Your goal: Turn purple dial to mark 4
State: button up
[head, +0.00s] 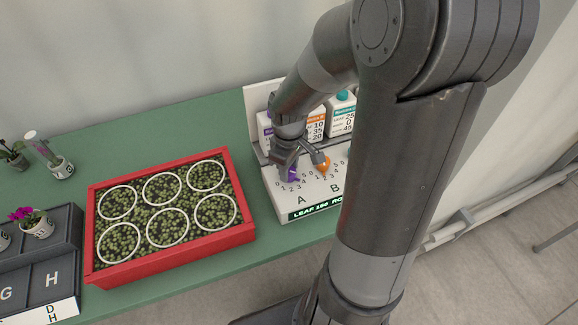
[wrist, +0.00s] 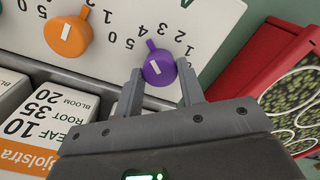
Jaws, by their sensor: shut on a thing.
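The purple dial (wrist: 158,68) has a white stripe and a small pointer nub. In the wrist view the nub points up and slightly left, towards the upper part of its number arc, near the 3 and 4; the exact mark is hard to tell. My gripper (wrist: 161,72) is shut on the dial, one finger on each side. In the head view my gripper (head: 291,153) comes down over the dial (head: 292,173) above the letter A and partly hides it.
An orange dial (wrist: 68,37) stands beside the purple one on the white panel (head: 291,206), above the letter B. Labelled cartons (wrist: 45,118) stand behind the dials. A red tray (head: 172,262) of small plants lies left of the panel on the green table (head: 120,145).

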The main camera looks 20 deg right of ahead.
jog(key=o, duration=1)
notch_tip(320, 180, up, 11)
dwell(0.6)
jog(key=s+a+r+m+t, duration=0.2)
jog(key=s+r+m, duration=0.1)
jog(key=s+r, duration=0.2)
jog(key=s+a+r+m+t, duration=0.2)
jog(key=s+r+m+t, duration=0.1)
jog(key=s, duration=0.4)
jog(key=shift+s+a+r+m+t, duration=0.25)
jog(key=shift+s+r+m+t, duration=0.05)
jog(key=shift+r+m, duration=0.6)
